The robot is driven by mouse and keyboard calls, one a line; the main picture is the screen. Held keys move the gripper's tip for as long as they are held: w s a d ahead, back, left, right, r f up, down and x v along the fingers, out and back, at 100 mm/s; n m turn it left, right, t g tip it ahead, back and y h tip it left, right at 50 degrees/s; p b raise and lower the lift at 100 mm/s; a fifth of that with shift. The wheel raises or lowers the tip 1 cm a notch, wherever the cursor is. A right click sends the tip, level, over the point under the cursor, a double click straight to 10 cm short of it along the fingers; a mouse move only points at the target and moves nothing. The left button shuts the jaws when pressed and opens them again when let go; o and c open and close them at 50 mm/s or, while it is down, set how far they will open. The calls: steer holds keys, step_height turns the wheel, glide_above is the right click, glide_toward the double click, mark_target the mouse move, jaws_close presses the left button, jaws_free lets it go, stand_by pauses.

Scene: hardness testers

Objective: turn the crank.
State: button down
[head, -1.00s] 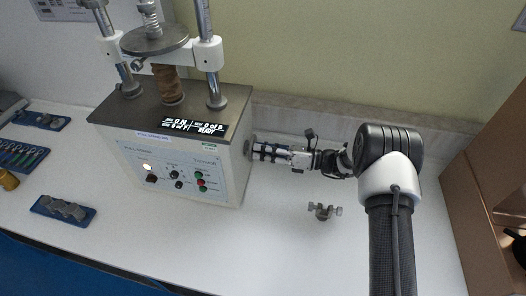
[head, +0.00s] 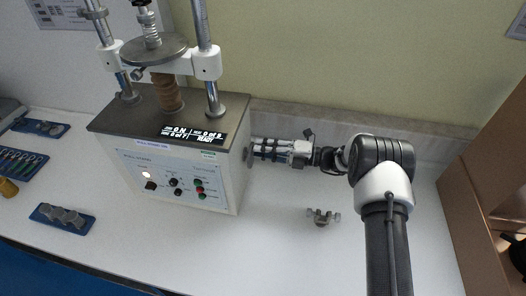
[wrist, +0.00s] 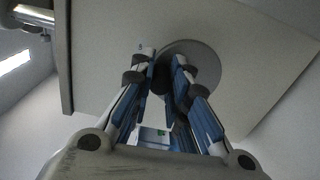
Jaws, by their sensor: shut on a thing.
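The tester (head: 190,165) is a white box with a dark top plate, knobs and buttons, and a small lit display (head: 192,134). The crank's round grey disc (wrist: 207,62) is on the box's right side wall. It shows only as a dark edge in the head view (head: 249,157). My gripper (head: 256,150) reaches in from the right, level, against that wall. In the wrist view its two fingers (wrist: 163,68) are close together in front of the disc, shut on the crank's dark handle. The handle is mostly hidden between the fingers.
A small metal clamp piece (head: 323,216) lies on the white bench (head: 270,250) below my arm. Blue trays with parts (head: 62,217) lie at the left. A brown cabinet (head: 484,170) stands at the right. The wall runs close behind the tester.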

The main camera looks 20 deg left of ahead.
steer(key=shift+w+f+m+b, duration=0.15)
steer(key=shift+w+m+b, duration=0.2)
steer(key=shift+m, duration=1.1)
steer(key=shift+w+f+m+b, duration=0.2)
steer(key=shift+w+m, duration=0.25)
steer(key=shift+m, duration=0.95)
steer(key=shift+w+f+m+b, duration=0.15)
steer(key=shift+w+m+b, duration=0.2)
steer(key=shift+m, duration=1.1)
steer(key=c, duration=1.5)
jaws_free()
steer(key=shift+a+f, duration=0.1)
steer(key=d, duration=1.2)
steer(key=shift+w, duration=0.35)
